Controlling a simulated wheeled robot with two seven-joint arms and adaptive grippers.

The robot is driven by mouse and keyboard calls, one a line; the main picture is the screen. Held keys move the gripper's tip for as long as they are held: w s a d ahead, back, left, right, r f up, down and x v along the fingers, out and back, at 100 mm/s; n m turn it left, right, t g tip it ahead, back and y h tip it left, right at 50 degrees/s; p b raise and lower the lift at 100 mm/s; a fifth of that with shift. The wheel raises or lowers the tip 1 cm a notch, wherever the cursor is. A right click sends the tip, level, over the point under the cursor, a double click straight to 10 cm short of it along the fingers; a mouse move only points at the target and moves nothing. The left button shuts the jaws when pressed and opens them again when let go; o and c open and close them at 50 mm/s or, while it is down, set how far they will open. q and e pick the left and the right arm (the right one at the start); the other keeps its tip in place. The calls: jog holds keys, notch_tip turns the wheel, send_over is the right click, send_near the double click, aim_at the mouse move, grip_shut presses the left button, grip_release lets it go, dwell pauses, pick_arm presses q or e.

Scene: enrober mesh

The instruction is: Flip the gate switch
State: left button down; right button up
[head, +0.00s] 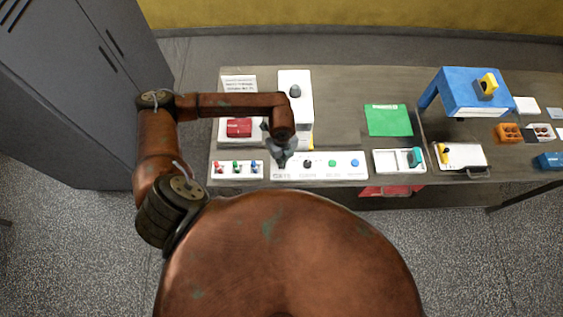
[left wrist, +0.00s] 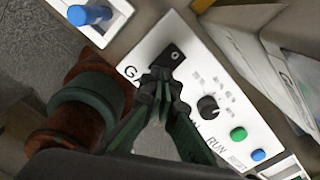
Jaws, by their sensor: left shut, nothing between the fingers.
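The white control panel (head: 318,174) lies along the front of the table, with a label partly legible as GATE at its left end. In the left wrist view the gate switch (left wrist: 174,54) shows as a dark plate with a small light round part, beside the letters "GA". Its lever position cannot be made out. My left gripper (head: 281,161) is shut and empty over the panel's left end; in the left wrist view its fingertips (left wrist: 160,76) are right beside the switch plate. Whether they touch it I cannot tell. My right gripper is not in view.
On the same panel are a black knob (left wrist: 208,107), a green button (left wrist: 238,134) and a blue button (left wrist: 258,155). A strip with red, green and blue toggles (head: 236,168) lies to the left. A white box (head: 304,92) stands behind; a blue stand (head: 458,91) is farther right.

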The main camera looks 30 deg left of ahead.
pick_arm(q)
jog(key=shift+f, duration=0.3)
dwell(0.5)
jog(key=shift+f+b, duration=0.85)
dwell(0.4)
jog(key=shift+r+p, duration=0.75)
jog(key=shift+r, duration=0.35)
jog(key=shift+r+p, duration=1.5)
jog(key=shift+r, duration=1)
